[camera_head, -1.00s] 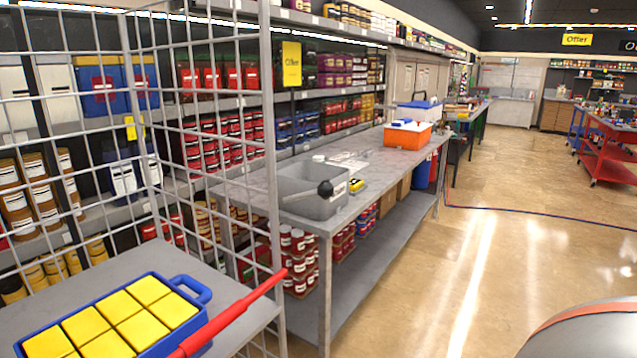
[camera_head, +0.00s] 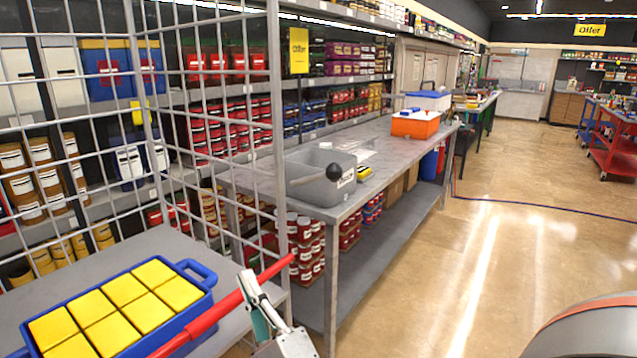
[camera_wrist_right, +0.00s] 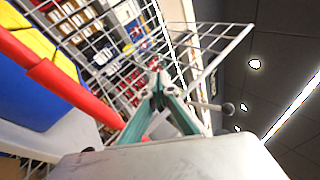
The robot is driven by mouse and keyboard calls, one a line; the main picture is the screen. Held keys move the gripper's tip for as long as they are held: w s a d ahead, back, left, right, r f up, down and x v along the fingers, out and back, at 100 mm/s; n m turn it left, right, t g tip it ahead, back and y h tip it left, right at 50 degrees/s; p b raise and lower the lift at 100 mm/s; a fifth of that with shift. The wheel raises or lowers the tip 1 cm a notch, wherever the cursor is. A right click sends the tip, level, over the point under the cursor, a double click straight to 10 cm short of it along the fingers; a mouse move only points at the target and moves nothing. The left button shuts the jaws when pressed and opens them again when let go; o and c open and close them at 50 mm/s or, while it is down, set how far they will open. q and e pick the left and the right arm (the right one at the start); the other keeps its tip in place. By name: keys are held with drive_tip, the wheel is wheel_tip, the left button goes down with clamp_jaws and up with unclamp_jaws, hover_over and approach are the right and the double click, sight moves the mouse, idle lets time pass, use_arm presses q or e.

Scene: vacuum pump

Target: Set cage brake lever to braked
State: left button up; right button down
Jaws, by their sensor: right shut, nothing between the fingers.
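The brake lever (camera_head: 333,172) is a thin rod with a dark ball knob. It sticks out to the right from the cage's front corner post, with the knob in front of a grey bin. It also shows in the right wrist view (camera_wrist_right: 228,107), beyond the fingers. My right gripper (camera_head: 258,288) is at the bottom of the head view, beside the red bar and below the lever, apart from it. Its teal fingers are shut and empty in the wrist view (camera_wrist_right: 157,80). My left gripper is not in view.
The wire cage (camera_head: 277,120) has a red bar (camera_head: 235,300) across its front. A blue crate of yellow blocks (camera_head: 205,300) sits on its shelf. Behind stands a grey workbench (camera_head: 375,175) with an orange box (camera_head: 415,124). The floor to the right is open.

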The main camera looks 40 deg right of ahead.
drive_tip(key=w+d+r+n+g+h+b, duration=0.1)
drive_tip(key=d+r+n+g+h, duration=0.3)
drive_tip(key=n, duration=0.8)
drive_tip(key=w+d+r+n+g+h+b, duration=0.1)
drive_tip(key=w+d+r+n+g+h, duration=0.1)
drive_tip(key=d+r+n+g+h, duration=0.3)
wheel_tip(320, 180, up, 6)
drive_tip(key=d+n+h, duration=0.3)
drive_tip(key=n+h, duration=0.3)
drive_tip(key=n, duration=0.1)
drive_tip(key=shift+r+n, duration=0.15)
drive_tip(key=shift+n, duration=0.25)
